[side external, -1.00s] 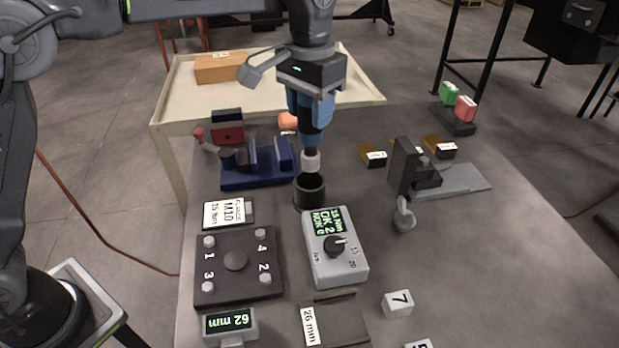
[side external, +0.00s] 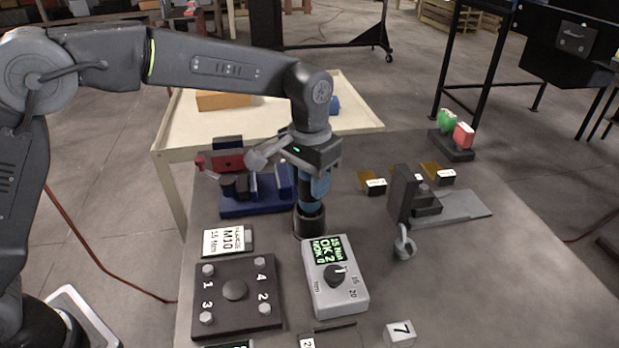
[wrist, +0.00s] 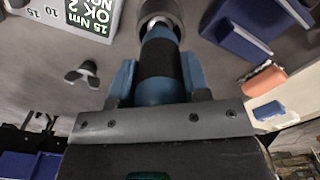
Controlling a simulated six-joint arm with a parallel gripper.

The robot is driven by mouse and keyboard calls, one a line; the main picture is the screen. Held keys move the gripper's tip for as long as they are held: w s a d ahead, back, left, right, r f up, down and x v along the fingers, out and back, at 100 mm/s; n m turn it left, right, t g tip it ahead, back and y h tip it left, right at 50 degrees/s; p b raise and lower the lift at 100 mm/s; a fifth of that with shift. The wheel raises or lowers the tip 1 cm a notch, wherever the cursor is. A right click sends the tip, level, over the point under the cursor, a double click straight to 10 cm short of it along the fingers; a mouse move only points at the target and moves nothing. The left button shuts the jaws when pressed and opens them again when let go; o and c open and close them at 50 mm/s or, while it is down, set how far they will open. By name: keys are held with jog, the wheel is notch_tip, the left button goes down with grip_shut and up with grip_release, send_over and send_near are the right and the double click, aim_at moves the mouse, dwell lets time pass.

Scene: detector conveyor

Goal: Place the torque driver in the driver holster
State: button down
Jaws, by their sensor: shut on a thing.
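The torque driver (side external: 310,207) has a blue and black body and stands upright. My gripper (side external: 315,180) is shut on its upper part. The driver's lower end is down in the mouth of the driver holster (side external: 310,227), a short black cup on the table; its tip is hidden. In the wrist view the driver (wrist: 160,58) sits between the fingers of my gripper (wrist: 158,85), and its grey nose enters the dark ring of the holster (wrist: 172,7). How deep it sits is hard to tell.
A grey torque tester (side external: 336,285) stands just in front of the holster. A blue vise (side external: 245,203) is close at left, with a numbered bolt plate (side external: 237,320) in front. A black stand (side external: 402,195) is at right. Free table lies at far right.

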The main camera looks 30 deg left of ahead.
jog(key=c, duration=0.6)
grip_release()
jog(key=shift+f, duration=0.15)
notch_tip(320, 180, up, 12)
jog(key=shift+f, duration=0.15)
jog(key=shift+a+r, duration=0.15)
jog(key=shift+r, duration=0.3)
jog(key=s+a+r+n+t, duration=0.1)
jog(key=s+a+r+t, duration=0.2)
jog(key=s+a, duration=0.9)
jog(key=s+a+f+t, duration=0.2)
jog(key=s+f, duration=0.6)
jog(key=s, duration=0.5)
jog(key=shift+a+n+t, duration=0.3)
jog(key=shift+a+n, duration=0.1)
jog(key=shift+a, duration=0.5)
